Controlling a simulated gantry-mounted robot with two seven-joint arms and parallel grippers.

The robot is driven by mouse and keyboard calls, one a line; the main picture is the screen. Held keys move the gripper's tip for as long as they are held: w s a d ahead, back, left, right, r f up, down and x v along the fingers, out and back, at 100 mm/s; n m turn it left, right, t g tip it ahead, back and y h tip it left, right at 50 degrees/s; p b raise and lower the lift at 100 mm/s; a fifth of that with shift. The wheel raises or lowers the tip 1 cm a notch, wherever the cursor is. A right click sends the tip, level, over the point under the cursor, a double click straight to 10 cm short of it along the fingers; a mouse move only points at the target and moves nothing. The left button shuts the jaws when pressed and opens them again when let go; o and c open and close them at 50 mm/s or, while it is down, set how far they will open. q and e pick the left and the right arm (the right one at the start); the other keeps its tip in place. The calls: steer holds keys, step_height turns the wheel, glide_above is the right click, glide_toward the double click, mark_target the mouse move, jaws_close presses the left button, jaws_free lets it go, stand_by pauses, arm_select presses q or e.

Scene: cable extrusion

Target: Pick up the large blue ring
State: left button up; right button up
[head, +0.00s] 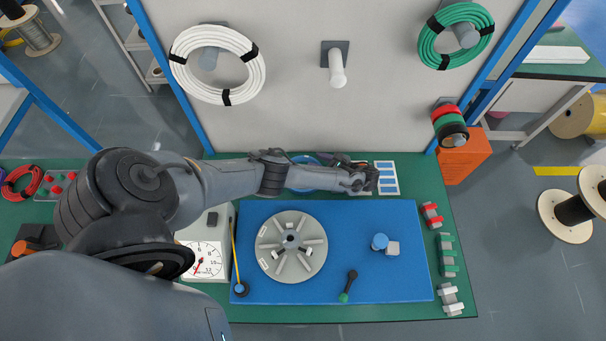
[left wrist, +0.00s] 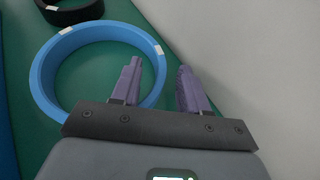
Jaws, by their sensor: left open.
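The large blue ring (left wrist: 48,70) lies on the green table in the left wrist view, with small white marks on its rim. In the head view the blue ring (head: 304,158) shows only in part, because my left arm covers much of it. My left gripper (left wrist: 160,66) is open and empty, with two purple fingers. In the wrist picture the left finger overlaps the ring's inside and the right finger is outside it, so the near right wall appears between them. I cannot tell the height gap. My right gripper is out of view.
A black ring (left wrist: 70,8) lies beyond the blue one, and a pale wall (left wrist: 255,60) stands close on the right. In the head view, a blue mat (head: 400,275) holds a grey disc (head: 275,262). Cable coils hang on the back board.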

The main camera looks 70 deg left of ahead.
arm_select(q)
steer(key=shift+s+a+f, duration=0.3)
steer(key=shift+s+a, duration=0.05)
steer(key=shift+a, duration=0.2)
jaws_close()
steer(key=shift+r, duration=0.2)
